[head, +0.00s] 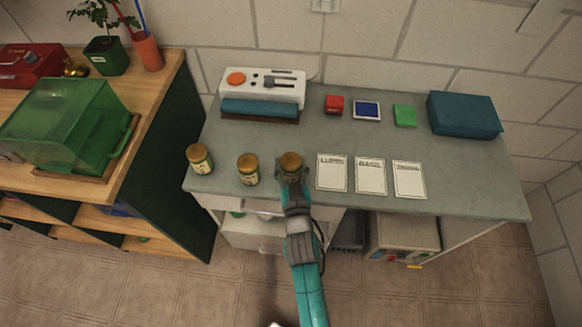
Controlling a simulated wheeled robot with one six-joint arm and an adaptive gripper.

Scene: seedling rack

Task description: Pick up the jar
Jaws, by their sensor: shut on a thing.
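Three small jars with golden lids and pale labels are near the front edge of the grey table (440,160). The left jar (199,159) and the middle jar (248,170) stand upright on the table. The right jar (290,163) is at my gripper (291,176), which reaches in from the front and is shut on it. The gripper hides the lower part of that jar. I cannot tell whether its base touches the table.
Three white cards, the nearest one (332,172) just right of the held jar, lie along the front. Behind are a white device (262,86), a red block (334,105), a blue pad (367,110), a green block (405,115) and a teal box (464,113). A wooden shelf (150,95) stands left.

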